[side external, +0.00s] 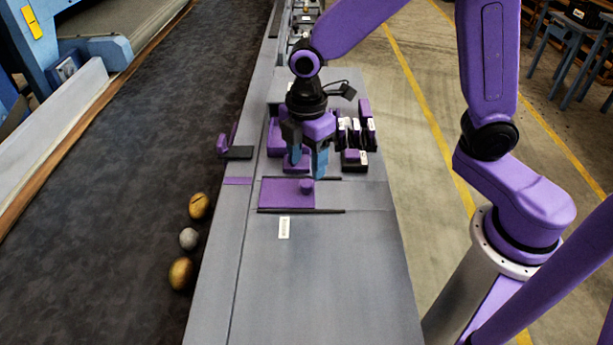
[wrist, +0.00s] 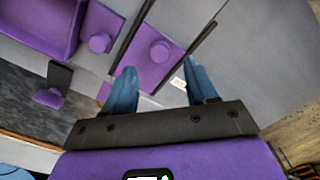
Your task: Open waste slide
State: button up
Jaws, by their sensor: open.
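A flat purple slide plate (side external: 275,192) with a round knob (side external: 306,185) lies between two dark rails on the grey bench. It also shows in the wrist view as a purple plate (wrist: 142,76) with its knob (wrist: 160,51) toward the far end. A small white label (side external: 284,228) lies beside the front rail; its text is too small to read. My gripper (side external: 307,168) points down with its blue fingers open and empty, just above and behind the knob. In the wrist view, my fingers (wrist: 160,66) lie on either side of the plate, apart from the knob.
A second purple plate with a knob (wrist: 100,42) lies beside the rails. Black-and-white items (side external: 356,133) stand at the back right. A black plate (side external: 238,153) with a purple piece sits at the left edge. Potatoes (side external: 181,273) and a grey lump (side external: 188,238) lie on the dark belt. The front bench is clear.

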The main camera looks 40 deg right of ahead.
aim_at(307, 182)
jog(key=shift+f, duration=2.7)
grip_shut()
